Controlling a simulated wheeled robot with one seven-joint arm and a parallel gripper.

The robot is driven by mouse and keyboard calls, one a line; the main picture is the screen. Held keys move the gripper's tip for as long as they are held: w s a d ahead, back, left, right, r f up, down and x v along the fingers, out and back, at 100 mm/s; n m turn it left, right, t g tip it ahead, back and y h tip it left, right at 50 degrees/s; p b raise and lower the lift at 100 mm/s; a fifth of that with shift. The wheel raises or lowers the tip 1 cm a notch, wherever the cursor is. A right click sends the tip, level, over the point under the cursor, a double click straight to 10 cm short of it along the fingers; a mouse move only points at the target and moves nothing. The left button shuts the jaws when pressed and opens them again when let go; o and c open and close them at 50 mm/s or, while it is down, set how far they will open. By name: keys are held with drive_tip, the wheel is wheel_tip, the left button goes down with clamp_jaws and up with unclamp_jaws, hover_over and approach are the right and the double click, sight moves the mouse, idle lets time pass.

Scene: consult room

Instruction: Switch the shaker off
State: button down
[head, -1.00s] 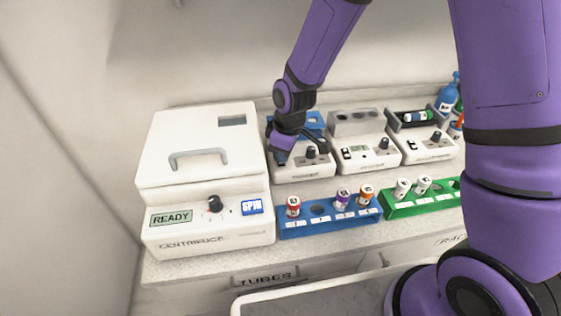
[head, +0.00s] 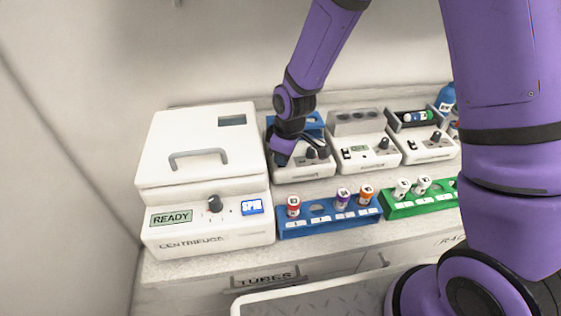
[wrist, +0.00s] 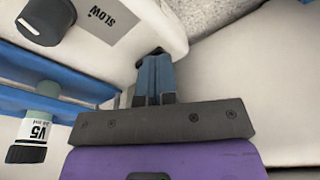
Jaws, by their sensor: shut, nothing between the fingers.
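The shaker (head: 290,172) appears to be the small white machine with a blue rack (head: 314,121) on top, just right of the centrifuge. Its dark knob (head: 323,152) shows at the front right. In the wrist view the knob (wrist: 46,17) stands beside a grey "SLOW" label (wrist: 113,22), and a tube marked V5 (wrist: 36,130) sits in the blue rack (wrist: 60,80). My gripper (wrist: 153,57) is shut and empty, its tips by the edge of the white housing; contact cannot be told. My gripper and wrist hide the shaker's left front, and no switch is visible there.
The centrifuge (head: 200,140), reading READY, stands close on the left. A white block machine (head: 362,158) and another with a tube on top (head: 428,150) stand right. Blue (head: 330,223) and green (head: 400,209) tube racks line the front. Bare counter shows between racks and machines.

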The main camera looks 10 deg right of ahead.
drive_tip(key=shift+r, duration=3.5)
drive_tip(key=shift+d+r, duration=0.1)
drive_tip(key=shift+r, duration=0.05)
drive_tip(key=s+d+r+m+t+h, duration=0.1)
drive_tip(key=s+d+r+m, duration=0.25)
drive_tip(key=d+r, duration=0.4)
drive_tip(key=s+d+r+m+t, duration=0.1)
drive_tip(key=s+d+r+m, duration=0.3)
drive_tip(key=r, duration=0.6)
drive_tip(key=s+d+r+m+t, duration=0.1)
drive_tip(key=s+d+r+m, duration=0.1)
drive_tip(key=s+d+r, duration=0.2)
drive_tip(key=s+d+r+m+t, duration=0.1)
drive_tip(key=s+d+r+m, duration=0.1)
drive_tip(key=s, duration=0.9)
drive_tip(key=shift+d+r+h, duration=0.3)
drive_tip(key=shift+d+r, duration=0.6)
drive_tip(key=shift+d, duration=0.3)
